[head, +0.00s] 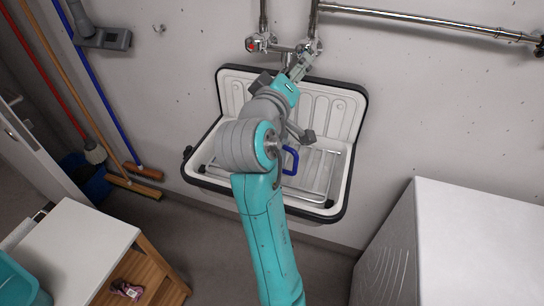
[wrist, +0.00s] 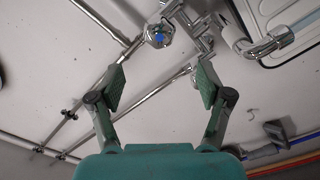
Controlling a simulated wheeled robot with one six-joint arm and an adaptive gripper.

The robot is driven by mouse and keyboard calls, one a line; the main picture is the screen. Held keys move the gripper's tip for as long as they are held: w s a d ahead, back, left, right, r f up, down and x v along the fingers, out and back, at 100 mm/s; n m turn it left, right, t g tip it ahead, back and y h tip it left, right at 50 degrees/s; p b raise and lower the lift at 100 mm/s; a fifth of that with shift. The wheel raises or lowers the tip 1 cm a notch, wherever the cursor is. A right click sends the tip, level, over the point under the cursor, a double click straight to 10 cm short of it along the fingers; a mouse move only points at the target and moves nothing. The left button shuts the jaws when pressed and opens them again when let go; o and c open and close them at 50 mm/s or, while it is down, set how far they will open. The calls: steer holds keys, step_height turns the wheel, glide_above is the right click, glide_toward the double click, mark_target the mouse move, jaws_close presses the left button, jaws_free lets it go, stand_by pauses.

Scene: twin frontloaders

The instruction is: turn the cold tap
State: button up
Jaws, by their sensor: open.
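The cold tap (wrist: 160,36) is a chrome knob with a blue mark. In the wrist view it lies beyond the fingertips, above the gap between them. In the head view the tap (head: 313,46) is at the right end of the wall mixer, close to my fingertips and partly covered by them. My gripper (wrist: 162,70) is open and empty, with its two fingers spread wide. In the head view my gripper (head: 300,66) reaches up to the wall over the sink's back. Whether a finger touches the tap cannot be told. The red-marked hot tap (head: 254,44) is to the left.
A white sink (head: 346,112) with a dark rim is below the mixer. Chrome pipes (head: 420,26) run along the wall to the right. A white appliance (head: 470,235) stands at right. Brooms (head: 90,80) and a white-topped cabinet (head: 75,245) are at left.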

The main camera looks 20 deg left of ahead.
steer(key=w, duration=1.2)
steer(key=shift+w+d, duration=0.1)
steer(key=shift+d, duration=0.15)
steer(key=c, duration=1.2)
